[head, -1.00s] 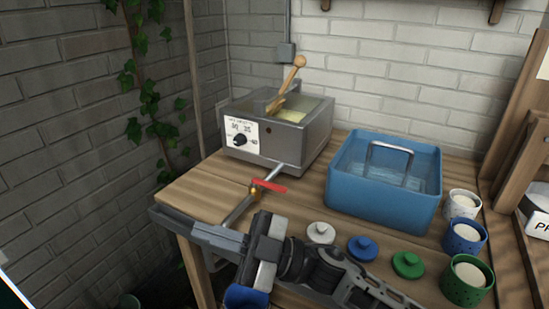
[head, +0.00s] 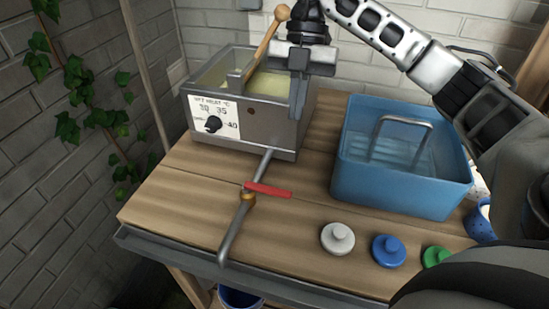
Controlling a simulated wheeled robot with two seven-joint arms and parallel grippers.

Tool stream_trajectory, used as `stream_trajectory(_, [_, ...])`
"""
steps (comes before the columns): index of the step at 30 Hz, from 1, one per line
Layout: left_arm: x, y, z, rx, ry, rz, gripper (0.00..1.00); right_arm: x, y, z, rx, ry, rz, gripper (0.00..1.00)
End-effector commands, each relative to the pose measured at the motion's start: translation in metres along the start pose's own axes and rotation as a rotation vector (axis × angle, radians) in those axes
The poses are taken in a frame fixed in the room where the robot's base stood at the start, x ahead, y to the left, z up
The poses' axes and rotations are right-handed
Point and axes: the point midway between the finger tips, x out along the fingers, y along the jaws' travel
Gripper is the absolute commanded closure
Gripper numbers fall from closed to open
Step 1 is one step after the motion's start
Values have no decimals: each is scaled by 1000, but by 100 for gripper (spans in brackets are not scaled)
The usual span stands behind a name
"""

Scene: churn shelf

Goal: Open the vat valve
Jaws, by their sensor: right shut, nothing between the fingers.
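The grey metal vat (head: 258,125) stands at the back of the wooden table, with pale yellow content and a wooden-handled tool in it. A metal pipe (head: 234,232) runs from its base toward the front edge. The valve's red lever (head: 269,190) sits on a brass fitting (head: 248,195) and lies crosswise to the pipe. My right gripper (head: 297,112) is shut and empty, pointing down in front of the vat's right side in the picture. It is well above and behind the lever, apart from it. My left gripper is not in view.
A blue tub (head: 400,190) with a metal handle stands right of the vat. White (head: 337,238), blue (head: 388,250) and green (head: 436,257) lids lie in front of it. A blue bucket (head: 240,297) is below the table edge. The table around the lever is clear.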

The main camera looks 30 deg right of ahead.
Motion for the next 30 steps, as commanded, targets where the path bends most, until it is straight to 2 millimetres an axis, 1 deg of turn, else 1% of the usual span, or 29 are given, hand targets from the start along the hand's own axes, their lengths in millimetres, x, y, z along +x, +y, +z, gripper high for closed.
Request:
stream_trajectory(1, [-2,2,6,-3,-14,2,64,0,0,0,-2,1,0,100])
stream_trajectory(3, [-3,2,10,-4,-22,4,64,1,1,0,-3,2,1,100])
stream_trajectory(5, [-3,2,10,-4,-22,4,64,3,1,0,-3,2,1,100])
stream_trajectory(8, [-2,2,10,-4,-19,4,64,11,1,0,-4,2,0,100])
stream_trajectory(14, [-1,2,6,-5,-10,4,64,46,0,-1,-3,4,-3,100])
stream_trajectory(18, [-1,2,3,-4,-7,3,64,77,0,-1,-4,5,-3,100])
stream_trajectory(22, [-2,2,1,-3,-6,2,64,103,0,-2,-5,5,-2,100])
stream_trajectory(25, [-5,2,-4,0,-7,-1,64,106,1,-19,-10,3,1,100])
stream_trajectory(30, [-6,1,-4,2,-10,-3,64,113,1,-34,-7,3,1,100])
